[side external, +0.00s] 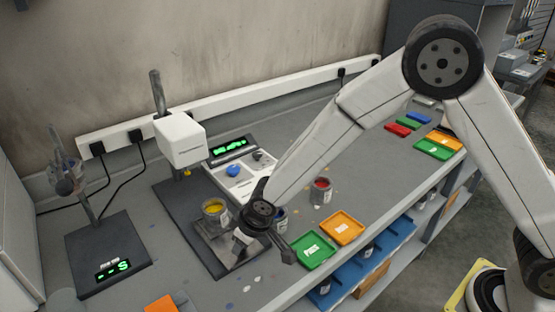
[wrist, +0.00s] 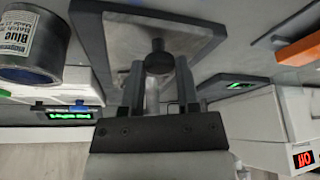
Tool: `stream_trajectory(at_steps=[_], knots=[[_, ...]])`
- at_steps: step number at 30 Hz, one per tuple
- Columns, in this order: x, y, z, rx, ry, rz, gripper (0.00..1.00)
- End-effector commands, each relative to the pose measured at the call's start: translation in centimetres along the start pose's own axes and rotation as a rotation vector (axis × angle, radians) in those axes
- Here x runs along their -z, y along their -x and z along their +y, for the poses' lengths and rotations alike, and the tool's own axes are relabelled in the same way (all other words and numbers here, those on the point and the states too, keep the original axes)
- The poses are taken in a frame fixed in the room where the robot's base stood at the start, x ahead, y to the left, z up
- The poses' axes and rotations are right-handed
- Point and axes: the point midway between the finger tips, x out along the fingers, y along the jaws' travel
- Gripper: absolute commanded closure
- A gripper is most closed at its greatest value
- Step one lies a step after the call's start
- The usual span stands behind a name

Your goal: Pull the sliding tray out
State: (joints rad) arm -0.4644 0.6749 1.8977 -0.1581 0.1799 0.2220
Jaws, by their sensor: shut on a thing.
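The sliding tray (side external: 240,254) is a grey metal plate with a dark frame, low on the dark base of the white-headed mill (side external: 180,140). In the wrist view the tray's frame (wrist: 205,45) fills the upper middle, with a round black knob (wrist: 158,58) at its near edge. My gripper (wrist: 159,70) is shut on this knob, one finger on each side. In the side view my wrist covers part of the tray and hides the knob. A can of yellow paint (side external: 215,211) stands at the tray's back end.
A blue paint can (wrist: 30,45) is close beside my gripper, and a red paint can (side external: 321,191) stands farther right. Green (side external: 313,251) and orange (side external: 342,227) trays lie near the bench's front edge. A stand with a green display (side external: 113,269) is at left.

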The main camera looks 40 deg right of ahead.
Motion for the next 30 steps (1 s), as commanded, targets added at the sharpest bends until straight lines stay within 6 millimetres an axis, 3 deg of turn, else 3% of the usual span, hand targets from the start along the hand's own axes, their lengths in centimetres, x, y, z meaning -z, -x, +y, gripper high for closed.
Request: stream_trajectory(at_steps=[10,11,14,30], knots=[[-0.23,0.16,-0.14,0.001,0.0,0.002,1.0],[-0.22,0.16,-0.14,0.001,0.0,0.002,0.57],[-0.22,0.15,-0.13,0.001,0.0,0.002,0.25],[-0.19,0.77,-0.11,0.001,0.0,0.003,0.25]])
